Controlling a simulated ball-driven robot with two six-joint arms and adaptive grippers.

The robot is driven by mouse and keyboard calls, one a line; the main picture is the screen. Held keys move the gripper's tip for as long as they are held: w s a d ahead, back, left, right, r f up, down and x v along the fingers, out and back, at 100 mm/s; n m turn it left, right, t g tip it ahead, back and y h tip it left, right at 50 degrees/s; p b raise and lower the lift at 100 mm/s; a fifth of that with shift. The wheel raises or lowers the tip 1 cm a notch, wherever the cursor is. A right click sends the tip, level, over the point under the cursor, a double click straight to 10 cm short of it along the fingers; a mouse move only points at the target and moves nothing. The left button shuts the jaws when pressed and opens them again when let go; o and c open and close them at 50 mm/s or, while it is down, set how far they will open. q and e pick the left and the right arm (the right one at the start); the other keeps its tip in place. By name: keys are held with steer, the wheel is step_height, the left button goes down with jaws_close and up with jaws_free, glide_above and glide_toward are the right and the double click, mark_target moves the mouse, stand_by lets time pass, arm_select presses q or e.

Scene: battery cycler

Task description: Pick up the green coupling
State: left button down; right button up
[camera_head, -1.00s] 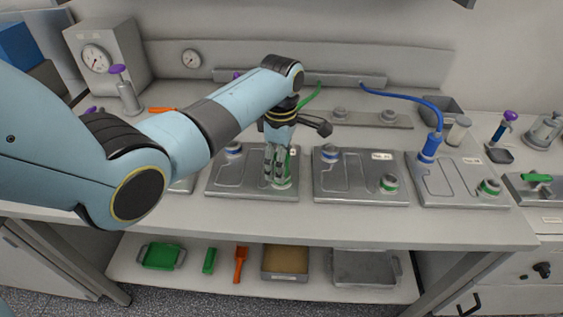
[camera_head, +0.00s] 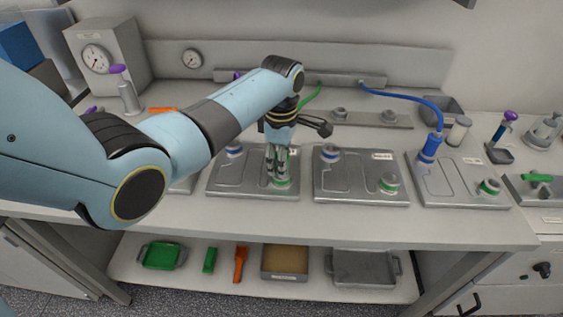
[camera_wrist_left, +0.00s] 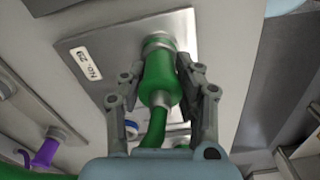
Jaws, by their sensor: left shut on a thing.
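The green coupling (camera_wrist_left: 160,78) shows in the left wrist view. It is a green sleeve with a green hose running from its near end, and its far end is at a metal port on the grey plate (camera_wrist_left: 90,40) labelled NO. 29. My left gripper (camera_wrist_left: 155,75) has one finger on each side of the coupling and is shut on it. In the head view the left gripper (camera_head: 277,178) points down at the green-ringed port of a grey plate (camera_head: 225,185); its fingers mostly hide the coupling there. Whether the coupling is seated on the port or just above it, I cannot tell. My right gripper is not in view.
Another plate (camera_head: 340,190) lies to the right. Beyond it a blue coupling (camera_head: 430,148) with a blue hose stands on a further plate. A green hose (camera_head: 310,95) runs to the back rail. A lower shelf holds a green tray (camera_head: 162,256) and other bins.

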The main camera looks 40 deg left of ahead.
arm_select(q)
steer(key=shift+r, duration=0.15)
steer(key=shift+w+r, duration=0.1)
steer(key=shift+r, duration=0.15)
steer(key=r, duration=0.2)
steer(key=d+r, duration=0.1)
steer(key=shift+r+b, duration=0.35)
steer(key=shift+r, duration=0.05)
steer(key=w+d+r+b, duration=0.1)
steer(key=d+r+b, duration=0.1)
steer(key=d+r, duration=0.4)
steer(key=d, duration=0.4)
steer(key=shift+w+d+r, duration=0.25)
steer(key=shift+w+d, duration=0.05)
steer(key=c, duration=1.6)
jaws_free()
steer(key=shift+c, duration=0.2)
jaws_close()
